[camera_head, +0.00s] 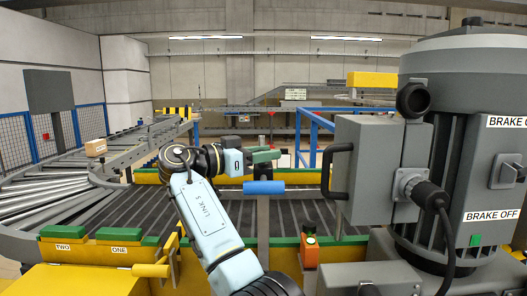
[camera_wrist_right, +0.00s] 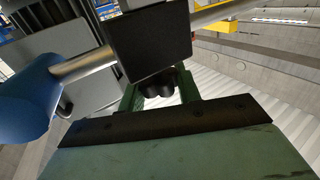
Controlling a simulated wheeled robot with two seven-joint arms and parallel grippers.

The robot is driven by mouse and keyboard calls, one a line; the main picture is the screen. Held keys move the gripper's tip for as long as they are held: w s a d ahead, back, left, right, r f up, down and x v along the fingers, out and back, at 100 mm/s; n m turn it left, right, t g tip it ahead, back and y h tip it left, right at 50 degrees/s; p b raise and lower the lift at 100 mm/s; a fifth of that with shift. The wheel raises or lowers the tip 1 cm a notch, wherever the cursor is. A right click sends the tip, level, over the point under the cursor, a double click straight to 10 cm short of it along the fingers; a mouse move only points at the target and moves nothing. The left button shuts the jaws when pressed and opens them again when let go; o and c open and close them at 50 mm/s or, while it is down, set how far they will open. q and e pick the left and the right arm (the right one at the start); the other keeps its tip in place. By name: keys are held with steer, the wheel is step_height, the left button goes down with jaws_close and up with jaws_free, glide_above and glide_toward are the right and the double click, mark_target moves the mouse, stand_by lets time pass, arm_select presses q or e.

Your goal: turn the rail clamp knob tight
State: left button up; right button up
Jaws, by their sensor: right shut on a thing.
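My right gripper (camera_head: 266,155) has green fingers and is above the blue cylindrical handle (camera_head: 263,187) in the head view. In the right wrist view, its two green fingers are closed around a dark lobed knob (camera_wrist_right: 160,88). The knob sits below a black block (camera_wrist_right: 150,44), which looks like the clamp body on a bare metal rail (camera_wrist_right: 84,67). The blue handle (camera_wrist_right: 28,95) is at the left end of that rail. In the head view I cannot make out the knob. My left gripper is not in view.
A large grey motor (camera_head: 455,130) marked BRAKE OFF and a grey box with a black handle (camera_head: 336,170) stand to the right. Roller conveyors (camera_head: 110,205) curve behind. Green pads marked ONE (camera_head: 119,236) and TWO (camera_head: 64,231) are at front left. An orange device (camera_head: 310,250) stands below.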

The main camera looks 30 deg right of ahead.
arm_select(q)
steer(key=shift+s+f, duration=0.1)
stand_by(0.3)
arm_select(e)
steer(key=o, duration=1)
steer(key=shift+c, duration=0.2)
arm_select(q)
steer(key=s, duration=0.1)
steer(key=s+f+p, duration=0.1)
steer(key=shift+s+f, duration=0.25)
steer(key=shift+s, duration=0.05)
arm_select(e)
steer(key=a, duration=1.3)
steer(key=shift+w+a, duration=0.2)
steer(key=shift+w, duration=0.25)
